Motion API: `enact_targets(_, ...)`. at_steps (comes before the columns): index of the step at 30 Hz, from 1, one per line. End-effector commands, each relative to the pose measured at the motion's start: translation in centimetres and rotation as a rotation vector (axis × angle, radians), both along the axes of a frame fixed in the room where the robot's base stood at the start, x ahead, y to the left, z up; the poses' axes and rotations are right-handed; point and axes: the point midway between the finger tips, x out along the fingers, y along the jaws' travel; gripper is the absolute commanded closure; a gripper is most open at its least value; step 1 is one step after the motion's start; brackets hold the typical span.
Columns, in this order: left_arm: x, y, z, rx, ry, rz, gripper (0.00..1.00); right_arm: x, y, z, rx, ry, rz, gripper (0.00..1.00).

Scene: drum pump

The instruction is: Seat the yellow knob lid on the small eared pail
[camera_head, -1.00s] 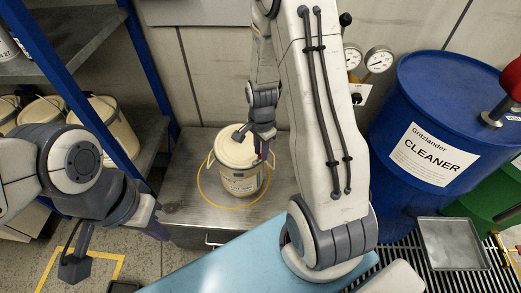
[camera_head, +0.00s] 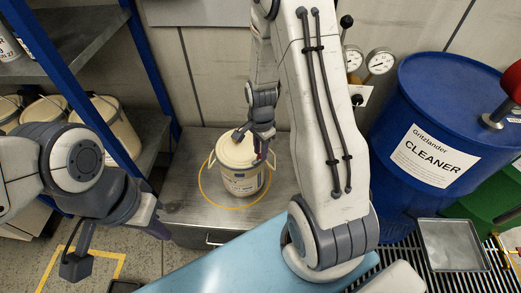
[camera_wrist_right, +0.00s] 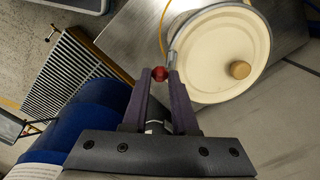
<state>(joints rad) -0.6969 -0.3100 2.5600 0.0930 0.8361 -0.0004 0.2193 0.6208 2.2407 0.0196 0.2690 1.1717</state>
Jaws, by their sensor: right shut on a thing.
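The small pail (camera_head: 243,185) is cream with a printed label and side ears, and stands upright on the grey metal bench. A pale cream lid (camera_head: 236,155) lies over its mouth. In the right wrist view the lid (camera_wrist_right: 205,60) looks flat within the rim, with a tan-yellow knob (camera_wrist_right: 239,69); I cannot tell how fully it is seated. My right gripper (camera_head: 265,158) is beside the pail's right rim.
A yellow ring (camera_head: 207,192) on the bench (camera_head: 190,165) surrounds the pail. Blue-framed shelves (camera_head: 150,80) with more pails (camera_head: 112,125) stand left. A blue cleaner drum (camera_head: 400,190), gauges (camera_head: 380,61) and a metal tray (camera_head: 452,245) are right. A light-blue surface (camera_head: 220,270) lies in front.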

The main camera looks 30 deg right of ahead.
Motion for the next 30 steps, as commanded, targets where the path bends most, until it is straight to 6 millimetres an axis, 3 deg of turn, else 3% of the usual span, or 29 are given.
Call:
enact_targets(29,0.0,0.0,0.16,0.0,0.0,0.0,1.0,0.6,-0.01,-0.26,-0.001,-0.002,-0.001,1.0)
enact_targets(30,0.0,0.0,0.16,0.0,0.0,0.0,1.0,0.6,-0.01,-0.27,0.0,-0.003,-0.001,0.7)
